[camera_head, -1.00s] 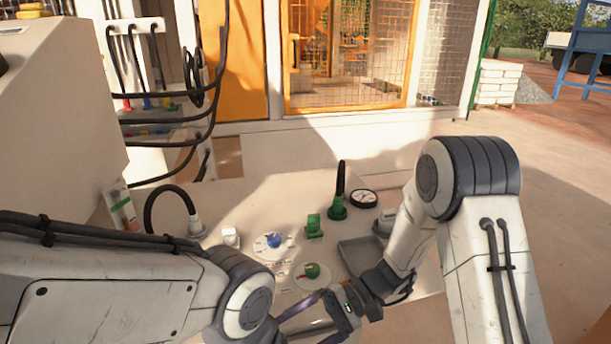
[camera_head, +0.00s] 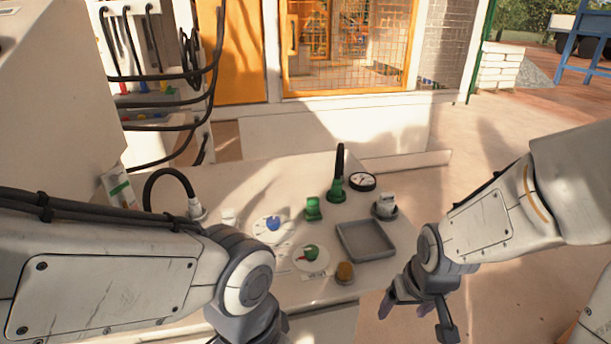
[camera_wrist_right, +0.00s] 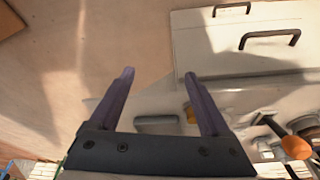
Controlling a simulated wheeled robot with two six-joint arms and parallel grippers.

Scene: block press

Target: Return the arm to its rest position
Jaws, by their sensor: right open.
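My right arm (camera_head: 500,215) comes in from the right side of the head view. Its gripper (camera_head: 407,308) hangs low, off the right edge of the control panel and apart from it. In the right wrist view the purple fingers of this gripper (camera_wrist_right: 158,76) stand wide apart with nothing between them. My left arm (camera_head: 110,270) crosses the lower left of the head view, and its wrist runs out at the bottom edge, so its fingers are hidden.
The panel (camera_head: 285,190) carries a blue knob (camera_head: 273,223), a green knob (camera_head: 311,253), a green block (camera_head: 312,209), a green-based black lever (camera_head: 337,187), a gauge (camera_head: 362,181), an empty grey tray (camera_head: 366,241) and an amber button (camera_head: 345,272). Floor right of the panel is clear.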

